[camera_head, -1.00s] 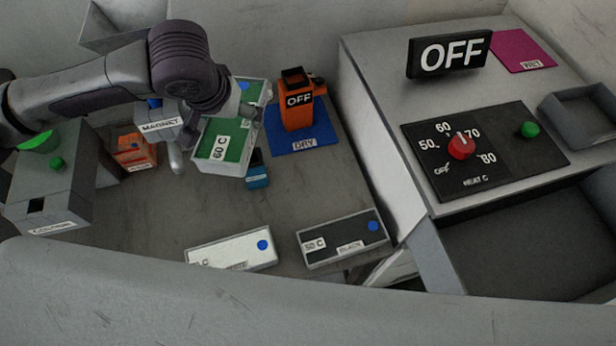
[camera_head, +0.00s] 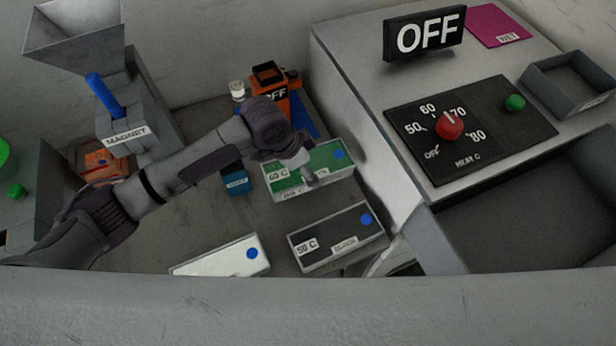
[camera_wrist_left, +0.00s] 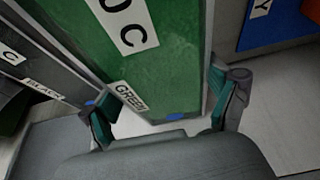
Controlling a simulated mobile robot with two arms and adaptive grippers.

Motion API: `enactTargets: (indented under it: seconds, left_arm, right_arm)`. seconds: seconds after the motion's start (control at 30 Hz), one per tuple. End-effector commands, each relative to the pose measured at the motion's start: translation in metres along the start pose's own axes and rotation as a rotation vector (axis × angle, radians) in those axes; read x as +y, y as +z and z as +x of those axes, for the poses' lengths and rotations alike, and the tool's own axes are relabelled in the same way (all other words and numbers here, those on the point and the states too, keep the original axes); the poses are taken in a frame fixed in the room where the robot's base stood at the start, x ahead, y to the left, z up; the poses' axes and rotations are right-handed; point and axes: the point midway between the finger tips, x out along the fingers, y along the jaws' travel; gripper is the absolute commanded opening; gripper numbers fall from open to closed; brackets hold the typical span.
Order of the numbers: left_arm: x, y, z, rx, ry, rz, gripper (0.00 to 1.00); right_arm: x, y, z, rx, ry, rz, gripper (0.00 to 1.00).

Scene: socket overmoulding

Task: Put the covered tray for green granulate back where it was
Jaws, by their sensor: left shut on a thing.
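The green-topped tray (camera_head: 325,160), labelled 60 C, lies lengthwise behind the black tray (camera_head: 335,236), right of the blue box. My left gripper (camera_head: 306,174) is shut on it from above. In the left wrist view the fingers (camera_wrist_left: 163,108) stand on both sides of the green tray (camera_wrist_left: 160,65), with its GREEN label and blue dot between them. Whether its underside touches the table I cannot tell. The black tray, labelled 50 C, shows beside it at the left of the wrist view (camera_wrist_left: 30,85). My right gripper is not in view.
A white tray (camera_head: 220,258) lies left of the black one. A small blue box (camera_head: 235,180) stands by my left arm. Behind are the orange dryer (camera_head: 270,82) on a blue mat (camera_head: 302,120) and the magnet unit (camera_head: 130,120). The heater cabinet (camera_head: 355,110) bounds the right side.

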Motion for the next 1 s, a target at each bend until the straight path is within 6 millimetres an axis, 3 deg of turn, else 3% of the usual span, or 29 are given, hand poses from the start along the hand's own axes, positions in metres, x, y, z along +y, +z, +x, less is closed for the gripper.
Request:
enactTargets:
  seconds: [0.43, 0.87, 0.9, 1.0]
  left_arm:
    - [0.0, 0.018, 0.047, 0.003, 0.0, 0.0, 0.21]
    - [0.0, 0.021, 0.054, 0.004, -0.001, 0.001, 0.21]
    - [0.0, 0.022, 0.054, 0.001, -0.001, 0.001, 0.93]
    - [0.0, 0.022, 0.054, 0.001, -0.001, 0.001, 1.0]
  right_arm:
    - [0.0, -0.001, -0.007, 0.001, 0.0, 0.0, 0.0]
    - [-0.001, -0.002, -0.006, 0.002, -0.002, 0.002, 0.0]
    - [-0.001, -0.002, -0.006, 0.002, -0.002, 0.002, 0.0]
    - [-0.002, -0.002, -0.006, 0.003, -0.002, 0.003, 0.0]
